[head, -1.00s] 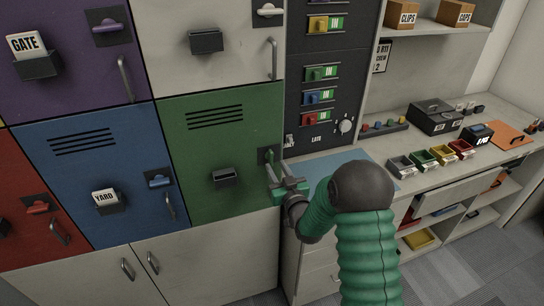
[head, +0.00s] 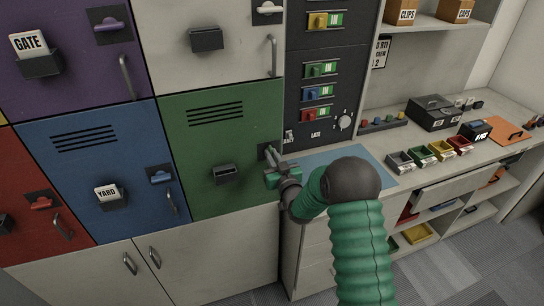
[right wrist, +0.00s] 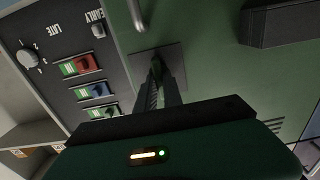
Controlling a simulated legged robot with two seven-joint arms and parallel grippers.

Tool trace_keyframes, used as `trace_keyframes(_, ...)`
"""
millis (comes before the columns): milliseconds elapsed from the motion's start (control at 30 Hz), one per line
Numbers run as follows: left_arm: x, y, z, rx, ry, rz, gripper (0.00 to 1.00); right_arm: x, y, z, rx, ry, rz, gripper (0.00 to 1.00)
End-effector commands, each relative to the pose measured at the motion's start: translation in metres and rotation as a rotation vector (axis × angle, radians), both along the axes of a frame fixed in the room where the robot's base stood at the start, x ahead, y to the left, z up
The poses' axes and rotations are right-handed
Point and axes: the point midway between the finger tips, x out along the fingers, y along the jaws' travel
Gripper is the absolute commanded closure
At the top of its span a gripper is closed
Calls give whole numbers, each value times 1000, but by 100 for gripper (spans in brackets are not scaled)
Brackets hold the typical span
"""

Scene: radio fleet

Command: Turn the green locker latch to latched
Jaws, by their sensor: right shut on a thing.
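The green locker (head: 225,125) has a dark latch plate (head: 263,150) at its right edge, and the plate also shows in the right wrist view (right wrist: 172,54). My right gripper (head: 271,154) is at this plate, its fingers pointing at the door. In the right wrist view the fingers (right wrist: 157,70) are close together over the plate, shut on the green latch. The latch handle is mostly hidden between them, so its angle cannot be told. My left gripper is not in view.
A metal pull handle (right wrist: 137,14) is close to the latch plate. A dark label holder (head: 224,174) sticks out from the green door. The dark switch panel (head: 300,100) adjoins on the right. The counter (head: 345,165) holds several small bins farther right.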

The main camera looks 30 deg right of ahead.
Motion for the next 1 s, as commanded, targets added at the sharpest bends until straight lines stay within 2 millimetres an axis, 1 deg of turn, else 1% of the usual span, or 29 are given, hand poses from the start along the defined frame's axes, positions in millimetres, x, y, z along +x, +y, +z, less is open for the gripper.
trace_keyframes(267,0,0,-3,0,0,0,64,0,0,0,-16,2,0,100)
trace_keyframes(467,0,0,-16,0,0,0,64,0,1,-3,-85,18,0,100)
trace_keyframes(667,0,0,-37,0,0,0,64,1,2,-4,-222,48,0,100)
trace_keyframes(1000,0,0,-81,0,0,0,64,1,4,-6,-530,121,1,100)
